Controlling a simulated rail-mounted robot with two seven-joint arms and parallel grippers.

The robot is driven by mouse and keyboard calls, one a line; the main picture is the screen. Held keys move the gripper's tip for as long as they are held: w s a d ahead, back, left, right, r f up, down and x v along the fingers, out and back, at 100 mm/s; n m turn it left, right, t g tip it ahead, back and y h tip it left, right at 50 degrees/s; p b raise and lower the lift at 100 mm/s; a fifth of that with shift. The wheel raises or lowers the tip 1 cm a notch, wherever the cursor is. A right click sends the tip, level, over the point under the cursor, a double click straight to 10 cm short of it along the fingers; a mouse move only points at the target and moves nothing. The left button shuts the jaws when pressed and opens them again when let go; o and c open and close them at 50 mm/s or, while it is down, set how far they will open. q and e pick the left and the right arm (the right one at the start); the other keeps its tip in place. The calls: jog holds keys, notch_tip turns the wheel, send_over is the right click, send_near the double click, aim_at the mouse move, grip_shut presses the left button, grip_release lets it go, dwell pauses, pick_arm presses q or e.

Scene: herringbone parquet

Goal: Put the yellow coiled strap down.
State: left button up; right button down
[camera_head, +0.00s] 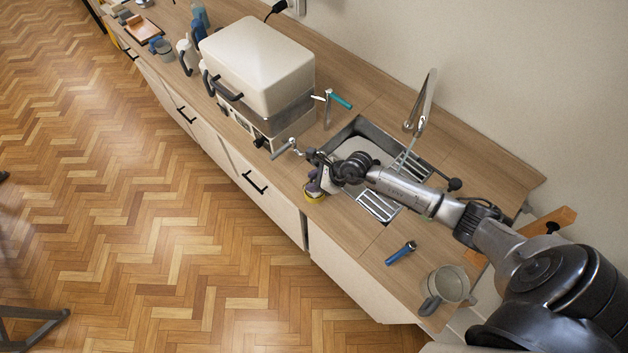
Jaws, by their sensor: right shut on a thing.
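The yellow coiled strap (315,197) shows as a small yellow ring at the front edge of the wooden counter, left of the sink. My right gripper (315,178) reaches in from the right, over the sink, and is shut on the strap. The fingers are small and partly hidden by the wrist. I cannot tell whether the strap touches the counter. My left gripper is not in view.
A metal sink (357,128) with a tap (422,104) lies under my right arm. A large cream-lidded box (258,62) stands left of it. A blue-handled item (401,253) and a grey mug (448,287) are on the right counter.

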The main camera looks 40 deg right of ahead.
jog(key=c, duration=0.8)
grip_release()
jog(key=shift+f, duration=0.1)
jog(key=shift+o, duration=0.2)
jog(key=shift+r, duration=0.25)
jog(key=v, duration=0.4)
jog(key=shift+s+d, duration=0.1)
jog(key=shift+s, duration=0.05)
jog(key=shift+s+d+r, duration=0.2)
jog(key=shift+s+r, duration=0.05)
jog(key=shift+r, duration=0.2)
